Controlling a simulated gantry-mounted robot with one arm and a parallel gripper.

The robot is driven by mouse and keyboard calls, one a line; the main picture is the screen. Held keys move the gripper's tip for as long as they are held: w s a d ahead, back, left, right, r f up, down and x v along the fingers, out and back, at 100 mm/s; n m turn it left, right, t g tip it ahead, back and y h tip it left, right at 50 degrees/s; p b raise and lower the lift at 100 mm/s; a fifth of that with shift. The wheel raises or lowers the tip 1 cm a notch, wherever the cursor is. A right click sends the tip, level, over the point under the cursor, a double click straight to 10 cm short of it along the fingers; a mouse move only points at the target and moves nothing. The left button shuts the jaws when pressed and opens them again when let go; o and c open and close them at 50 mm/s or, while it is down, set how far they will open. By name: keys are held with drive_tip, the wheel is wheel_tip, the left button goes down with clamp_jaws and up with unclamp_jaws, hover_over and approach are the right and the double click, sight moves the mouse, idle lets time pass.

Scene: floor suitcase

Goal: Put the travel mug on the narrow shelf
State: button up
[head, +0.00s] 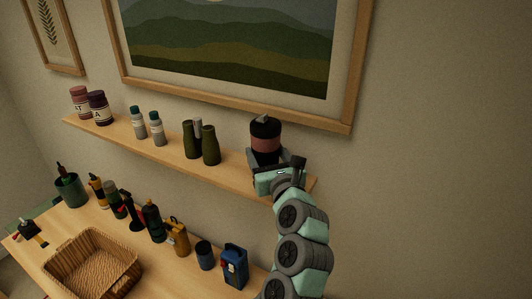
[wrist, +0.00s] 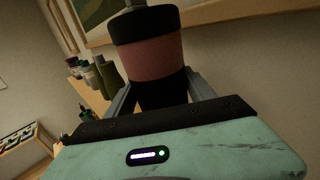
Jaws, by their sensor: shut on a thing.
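The travel mug (head: 265,136) is black with a dull red band and a grey top, and it looks upright. My gripper (head: 270,160) is shut on its lower part. In the wrist view the mug (wrist: 148,50) stands between the two fingers (wrist: 160,98). The narrow shelf (head: 170,150) is a wooden board on the wall. The mug is at the shelf's right end, over or in front of it. My gripper hides the mug's base, so I cannot tell whether it touches the shelf.
A framed picture (head: 230,40) hangs above. Below, a table holds a wicker basket (head: 92,265), a blue carton-like item (head: 234,267) and several bottles and tools.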

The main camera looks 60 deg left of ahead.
drive_tip(key=shift+f, duration=0.15)
drive_tip(key=o, duration=1.7)
drive_tip(key=shift+c, duration=0.2)
drive_tip(key=shift+d, duration=0.2)
drive_tip(key=s+d+b, duration=0.2)
drive_tip(key=d, duration=0.9)
drive_tip(key=shift+d+b, duration=0.25)
drive_tip(key=shift+b, duration=0.1)
drive_tip(key=shift+w, duration=0.1)
